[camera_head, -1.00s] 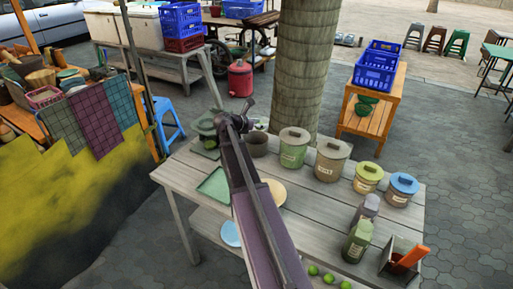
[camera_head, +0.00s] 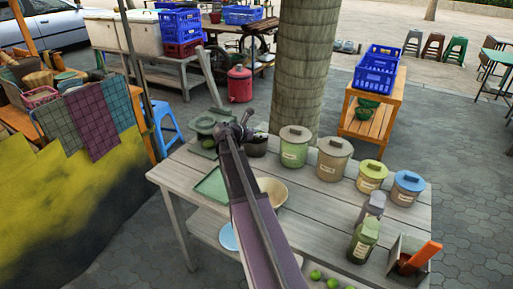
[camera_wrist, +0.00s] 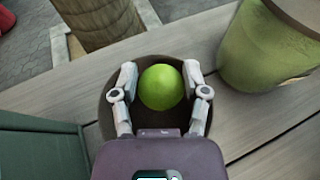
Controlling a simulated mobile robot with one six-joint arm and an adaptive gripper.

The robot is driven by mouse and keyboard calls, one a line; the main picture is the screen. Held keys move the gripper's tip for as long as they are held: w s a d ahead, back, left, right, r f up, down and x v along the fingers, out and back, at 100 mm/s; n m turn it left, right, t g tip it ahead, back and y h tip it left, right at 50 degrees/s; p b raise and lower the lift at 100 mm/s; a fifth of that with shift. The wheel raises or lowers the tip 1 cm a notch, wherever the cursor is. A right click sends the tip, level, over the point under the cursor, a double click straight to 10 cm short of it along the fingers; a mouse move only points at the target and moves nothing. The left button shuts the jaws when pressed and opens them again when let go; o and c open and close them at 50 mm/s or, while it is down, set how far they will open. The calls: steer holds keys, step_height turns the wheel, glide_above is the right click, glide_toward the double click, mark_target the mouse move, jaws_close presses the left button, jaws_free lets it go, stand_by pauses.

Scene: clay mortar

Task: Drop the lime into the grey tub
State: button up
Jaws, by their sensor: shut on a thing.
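The lime (camera_wrist: 160,88) is bright green and sits between the two fingers of my gripper (camera_wrist: 160,78) in the wrist view. The gripper is shut on it. The grey tub (camera_wrist: 107,112) is the dark round vessel behind and below the lime in that view, and the lime appears over its opening. In the head view the grey tub (camera_head: 257,149) stands on the wooden table, left of the green lidded canister. My gripper (camera_head: 245,128) is at the tub there, partly covering it. The held lime cannot be made out clearly in the head view.
Lidded canisters, green (camera_head: 294,148), brown (camera_head: 333,158), yellow (camera_head: 371,177) and blue (camera_head: 406,188), stand right of the tub. A green tray (camera_head: 213,185) and a tan plate (camera_head: 273,190) lie nearer. Several limes (camera_head: 316,275) lie at the front edge. A tree trunk (camera_head: 306,70) rises behind.

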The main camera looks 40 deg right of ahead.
steer(key=o, duration=1.3)
steer(key=shift+r, duration=0.15)
